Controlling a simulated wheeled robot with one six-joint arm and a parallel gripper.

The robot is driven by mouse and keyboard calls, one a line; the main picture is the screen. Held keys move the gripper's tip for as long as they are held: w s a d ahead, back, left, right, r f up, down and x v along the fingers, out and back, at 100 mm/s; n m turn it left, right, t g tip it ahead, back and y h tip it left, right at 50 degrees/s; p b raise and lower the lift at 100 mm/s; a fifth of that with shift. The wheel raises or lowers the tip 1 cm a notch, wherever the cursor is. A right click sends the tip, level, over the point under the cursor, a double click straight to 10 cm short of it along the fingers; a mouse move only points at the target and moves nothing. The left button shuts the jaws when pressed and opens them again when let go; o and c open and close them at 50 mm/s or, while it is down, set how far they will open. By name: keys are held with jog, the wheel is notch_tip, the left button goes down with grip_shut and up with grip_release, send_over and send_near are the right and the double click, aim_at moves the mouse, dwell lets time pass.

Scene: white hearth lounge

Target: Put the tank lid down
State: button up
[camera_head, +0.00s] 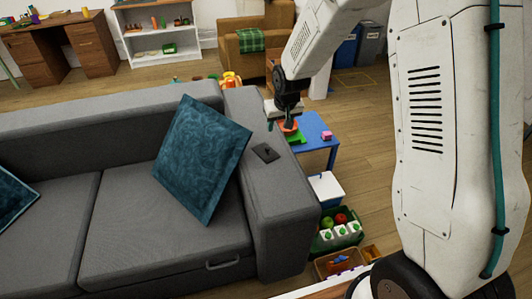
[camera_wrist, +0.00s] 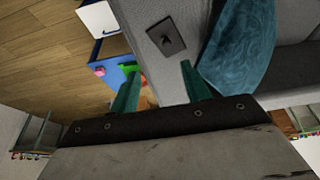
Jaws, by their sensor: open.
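The tank lid looks to be the dark square plate with a small knob (camera_head: 266,152) lying flat on the grey sofa's right armrest (camera_head: 262,185). It also shows in the wrist view (camera_wrist: 166,37), ahead of my fingertips and apart from them. My gripper (camera_head: 280,124) is above the far part of the armrest, beyond the lid in the head view. In the wrist view its two green fingers (camera_wrist: 160,72) are spread wide with nothing between them. I cannot make out a tank for the lid.
A blue table (camera_head: 318,128) with a pink block (camera_head: 326,135) and a green-and-orange item stands beyond the armrest. A teal cushion (camera_head: 203,158) leans on the sofa near the lid. A white-topped box (camera_head: 327,187) and a green crate (camera_head: 340,229) stand on the floor at right.

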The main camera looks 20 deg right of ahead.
aim_at(268, 148)
jog(key=x, duration=0.6)
jog(key=w+x, duration=0.1)
jog(key=x, duration=0.6)
jog(key=w+a+x, duration=0.1)
jog(key=x, duration=0.5)
jog(key=shift+w+a+r, duration=0.1)
jog(key=shift+w+r, duration=0.05)
jog(key=shift+w, duration=0.1)
jog(key=shift+t, duration=0.3)
grip_shut()
